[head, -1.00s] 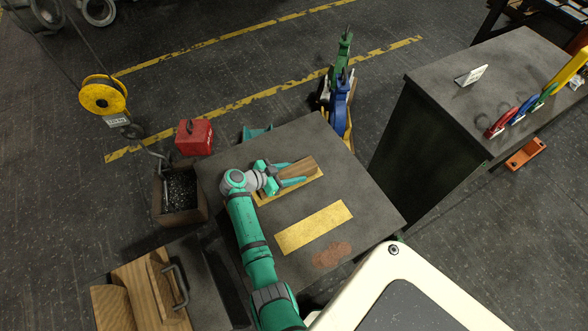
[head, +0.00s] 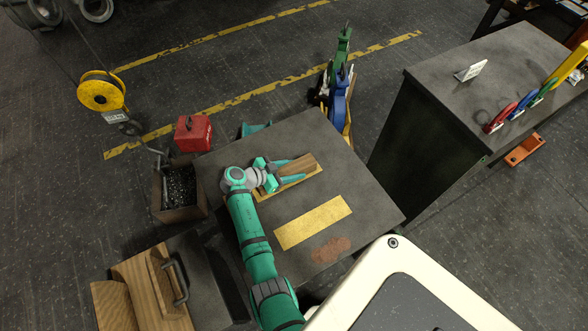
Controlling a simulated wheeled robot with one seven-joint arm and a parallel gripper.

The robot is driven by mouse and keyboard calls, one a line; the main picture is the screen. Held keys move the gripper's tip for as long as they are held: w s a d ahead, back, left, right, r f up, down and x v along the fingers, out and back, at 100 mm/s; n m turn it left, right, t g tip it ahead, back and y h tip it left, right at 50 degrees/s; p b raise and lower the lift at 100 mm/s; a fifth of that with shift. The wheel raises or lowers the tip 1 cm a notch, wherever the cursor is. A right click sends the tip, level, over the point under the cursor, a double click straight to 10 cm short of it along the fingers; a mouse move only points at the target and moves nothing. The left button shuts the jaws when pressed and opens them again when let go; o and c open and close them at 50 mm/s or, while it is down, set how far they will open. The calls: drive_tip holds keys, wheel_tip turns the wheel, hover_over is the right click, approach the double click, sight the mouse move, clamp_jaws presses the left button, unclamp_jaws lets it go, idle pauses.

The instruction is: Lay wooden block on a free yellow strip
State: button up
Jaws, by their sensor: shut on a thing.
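The wooden block (head: 297,166) lies along the far yellow strip (head: 263,196) on the dark table, covering much of it. Whether it rests on the strip or hangs just above it, I cannot tell. My gripper (head: 289,173) is shut on the block, with a teal finger along each side. The near yellow strip (head: 313,222) is bare.
A rusty brown patch (head: 330,249) marks the table (head: 368,205) near its front edge. A red box (head: 193,134) and a dark bin (head: 178,190) stand to the left. Wooden pieces (head: 140,290) sit at lower left. A dark cabinet (head: 430,120) stands to the right.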

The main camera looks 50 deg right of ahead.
drive_tip(key=o, duration=1.5)
drive_tip(key=shift+r, duration=0.55)
drive_tip(key=s+a+r, duration=0.3)
drive_tip(key=r, duration=0.1)
drive_tip(key=s+a+r, duration=0.3)
drive_tip(key=s+r, duration=0.1)
drive_tip(key=s+a+r, duration=0.3)
drive_tip(key=r, duration=0.1)
drive_tip(key=shift+s, duration=0.35)
drive_tip(key=shift+w, duration=0.1)
